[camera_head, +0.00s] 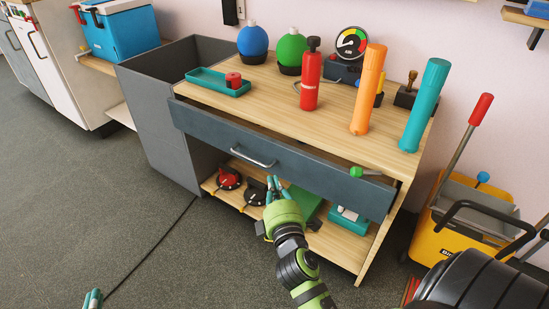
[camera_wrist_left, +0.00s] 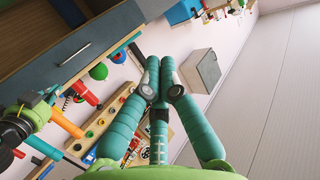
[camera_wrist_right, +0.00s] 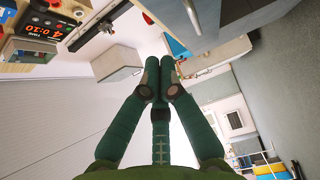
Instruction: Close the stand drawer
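The stand (camera_head: 310,113) has a wooden top, and its dark blue-grey drawer (camera_head: 325,176) sticks out at the front. A dark gap shows between the top's edge and the drawer front. The drawer's silver handle (camera_head: 252,158) is on the front; it also shows in the left wrist view (camera_wrist_left: 75,56). My right gripper (camera_head: 274,183) appears just below the handle in the head view, fingers shut and empty; contact with the drawer cannot be told. My left gripper (camera_head: 93,298) is low at the bottom left, shut and empty, away from the stand.
A grey open-topped box (camera_head: 155,110) adjoins on the left. A yellow bucket (camera_head: 465,235) stands right. Floor at left front is clear except a cable.

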